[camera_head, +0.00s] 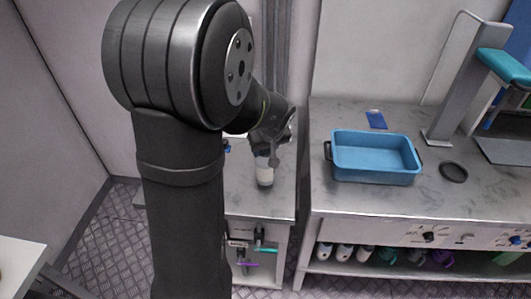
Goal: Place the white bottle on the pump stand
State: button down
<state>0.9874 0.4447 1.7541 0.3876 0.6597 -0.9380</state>
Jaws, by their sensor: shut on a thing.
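The white bottle (265,176) is upright at the left metal counter, near its right edge. My gripper (268,150) is above it, shut on its upper part. The finger tips are small and partly hidden by the bottle and my wrist. I cannot tell whether the bottle's base touches the counter or hangs just above it. I cannot pick out the pump stand for sure; my arm covers much of the left counter.
A blue tub (376,178) stands on the right counter (335,198). A tall grey frame with a teal pad (500,66) is at right. Several bottles stand on the shelf below. A gap separates the counters.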

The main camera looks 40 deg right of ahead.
jog(key=shift+f, duration=0.95)
jog(key=c, duration=0.8)
grip_release()
jog(key=v, duration=1)
jog(key=shift+r, duration=0.4)
jog(key=shift+o, duration=0.5)
jog(key=shift+s+a+r, duration=0.15)
jog(key=shift+s+r, duration=0.2)
jog(key=shift+r, duration=0.3)
